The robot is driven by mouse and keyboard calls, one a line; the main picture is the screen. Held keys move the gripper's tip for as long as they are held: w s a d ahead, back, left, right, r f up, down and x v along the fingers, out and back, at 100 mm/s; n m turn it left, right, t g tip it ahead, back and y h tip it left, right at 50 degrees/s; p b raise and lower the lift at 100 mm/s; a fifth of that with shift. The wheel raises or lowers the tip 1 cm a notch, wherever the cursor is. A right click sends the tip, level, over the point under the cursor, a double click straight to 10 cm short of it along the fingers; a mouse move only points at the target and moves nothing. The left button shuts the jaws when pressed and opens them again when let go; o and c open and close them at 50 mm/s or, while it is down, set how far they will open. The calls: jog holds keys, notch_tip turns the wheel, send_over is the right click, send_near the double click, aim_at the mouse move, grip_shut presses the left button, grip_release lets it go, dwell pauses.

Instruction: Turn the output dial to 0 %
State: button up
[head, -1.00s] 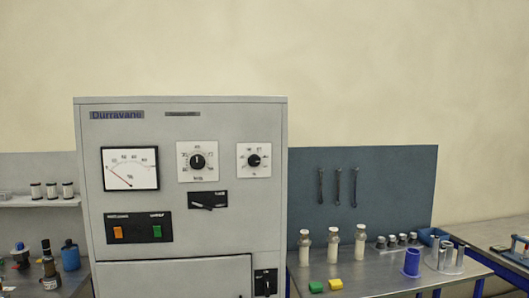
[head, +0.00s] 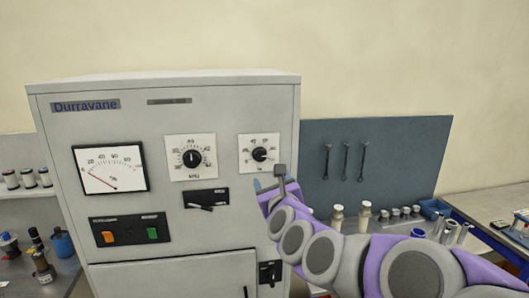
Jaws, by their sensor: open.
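A grey cabinet (head: 220,105) marked Durravane carries two black dials on white square plates. The left dial (head: 192,159) has a larger plate with a unit printed below that looks like kHz. The right dial (head: 260,154) has a smaller plate near the cabinet's right edge; its print is too small to read. Its pointer appears to point right. My gripper (head: 270,179) is open and empty, just below and right of the right dial in the picture, apart from it. Neither dial is covered. A needle meter (head: 111,168) marked % reads near its low end.
Below the dials are a black lever switch (head: 206,198), an orange button (head: 108,237) and a green button (head: 152,233). A lower door (head: 175,275) has a black latch (head: 270,272). Bottles and small parts stand on benches at both sides.

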aim_at(260, 157)
jog(key=p+x, duration=0.1)
jog(key=x, duration=1.4)
jog(key=shift+w+d+f, duration=0.1)
jog(key=shift+w+f, duration=0.05)
jog(key=shift+w, duration=0.1)
jog(key=shift+x, duration=0.75)
jog(key=c, duration=1.1)
